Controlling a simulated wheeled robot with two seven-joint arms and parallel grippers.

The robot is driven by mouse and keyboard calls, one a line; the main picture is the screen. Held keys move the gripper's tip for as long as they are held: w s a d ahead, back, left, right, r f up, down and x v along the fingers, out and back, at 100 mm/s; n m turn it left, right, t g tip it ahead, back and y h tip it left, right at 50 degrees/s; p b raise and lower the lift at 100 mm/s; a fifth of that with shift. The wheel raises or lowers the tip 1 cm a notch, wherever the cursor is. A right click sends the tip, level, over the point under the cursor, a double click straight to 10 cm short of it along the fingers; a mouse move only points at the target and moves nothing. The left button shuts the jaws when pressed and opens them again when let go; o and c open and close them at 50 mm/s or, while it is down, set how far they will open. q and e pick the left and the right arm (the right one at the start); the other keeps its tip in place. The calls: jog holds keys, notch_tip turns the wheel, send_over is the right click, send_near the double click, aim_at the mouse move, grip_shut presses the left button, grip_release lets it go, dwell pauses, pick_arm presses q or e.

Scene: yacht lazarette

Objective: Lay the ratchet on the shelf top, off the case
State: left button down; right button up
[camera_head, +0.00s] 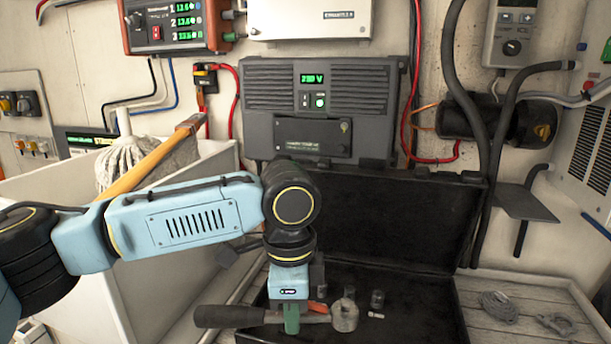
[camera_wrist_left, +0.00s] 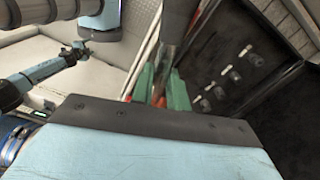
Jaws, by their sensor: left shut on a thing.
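The ratchet has a dark handle (camera_head: 226,317) to the left and a round metal head (camera_head: 345,314) to the right. My left gripper (camera_head: 291,318), with green fingers, is shut on it between handle and head. The ratchet is over the front of the open black case (camera_head: 440,312); I cannot tell how high. In the left wrist view, the green fingers (camera_wrist_left: 160,90) are around the ratchet's shaft (camera_wrist_left: 181,22), beside the case interior (camera_wrist_left: 225,35). Planked shelf top (camera_head: 475,288) shows right of the case, with a strip at its left. My right gripper does not show.
Small sockets (camera_head: 377,299) lie in the case, whose lid (camera_head: 400,215) stands open behind. A coil of grey rope (camera_head: 500,306) and a metal fitting (camera_head: 557,323) lie on the right shelf. A white bin (camera_head: 150,300) with a mop (camera_head: 125,155) stands left.

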aim_at(227, 328)
pick_arm(q)
jog(key=a+f+n, duration=0.1)
jog(key=a+n, duration=0.2)
jog(key=a+f+n, duration=0.2)
jog(key=a+n, duration=0.1)
jog(key=a, duration=0.1)
jog(key=a+f+n, duration=0.1)
jog(key=a+n, duration=0.2)
jog(key=shift+w+a+f+n, duration=0.1)
jog(key=shift+a+f+n, duration=0.1)
jog(key=shift+n, duration=0.2)
jog(key=s+a+f+n, duration=0.2)
jog(key=a+f+n, duration=0.1)
jog(key=a+n, duration=0.4)
jog(key=shift+a+f+n, duration=0.25)
jog(key=shift+a+n, duration=0.1)
jog(key=shift+n, duration=0.25)
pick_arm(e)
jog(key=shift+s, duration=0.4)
pick_arm(q)
jog(key=shift+a, duration=0.1)
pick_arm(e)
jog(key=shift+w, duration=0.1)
